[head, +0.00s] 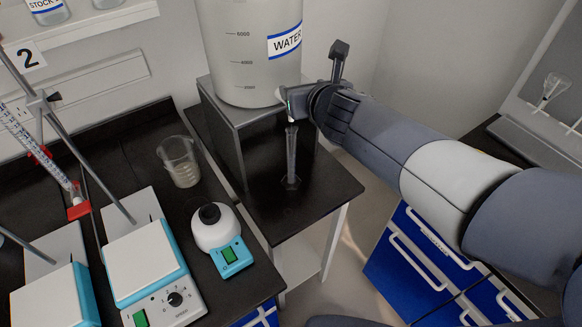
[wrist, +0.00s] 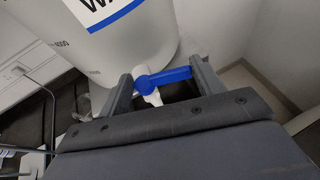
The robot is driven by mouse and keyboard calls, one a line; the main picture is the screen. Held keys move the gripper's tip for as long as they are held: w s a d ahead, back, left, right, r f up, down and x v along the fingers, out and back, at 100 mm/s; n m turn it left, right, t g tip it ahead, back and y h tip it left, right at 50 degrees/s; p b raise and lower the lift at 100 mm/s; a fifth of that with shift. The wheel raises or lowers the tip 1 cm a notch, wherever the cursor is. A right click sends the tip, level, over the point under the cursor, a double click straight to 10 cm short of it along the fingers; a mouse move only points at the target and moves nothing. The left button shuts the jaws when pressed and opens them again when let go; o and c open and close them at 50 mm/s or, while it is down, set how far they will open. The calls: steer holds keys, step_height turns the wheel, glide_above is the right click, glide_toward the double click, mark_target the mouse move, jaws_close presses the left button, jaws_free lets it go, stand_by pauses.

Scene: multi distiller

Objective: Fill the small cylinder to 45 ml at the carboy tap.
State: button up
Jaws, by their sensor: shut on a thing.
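The carboy (head: 250,70), a large translucent vessel labelled WATER, stands on a grey stand. It also shows in the wrist view (wrist: 120,55). Its tap has a blue lever (wrist: 163,77) and a white spout (wrist: 152,97). My gripper (wrist: 163,80) is shut on the blue lever, one finger at each end of it. In the head view my gripper (head: 290,103) is at the carboy's lower right and hides most of the tap. The small cylinder (head: 291,160) stands upright on the black table below the tap. Its liquid level is too small to read.
The grey stand (head: 222,125) rises left of the cylinder. A glass beaker (head: 180,165), a white-and-teal device (head: 218,235) and a stirrer plate (head: 145,262) sit on the left bench. Blue drawers (head: 415,255) stand below my arm. The table front around the cylinder is clear.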

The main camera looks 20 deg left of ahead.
steer(key=shift+s+a+m+t+h+b, duration=0.15)
steer(key=shift+m+t+h+b, duration=0.1)
steer(key=shift+m+h+b, duration=0.5)
steer(key=shift+s+d+m+t+h+b, duration=0.1)
steer(key=shift+m+t+h+b, duration=0.3)
steer(key=shift+b, duration=0.6)
steer(key=shift+s+a+m+t+h+b, duration=0.1)
steer(key=shift+s+m+t+h+b, duration=0.05)
steer(key=shift+m+h+b, duration=0.6)
steer(key=shift+s+f+h+b, duration=0.1)
steer(key=shift+h+b, duration=0.3)
steer(key=shift+b, duration=0.1)
steer(key=shift+m, duration=0.4)
steer(key=shift+h, duration=0.3)
stand_by(4.3)
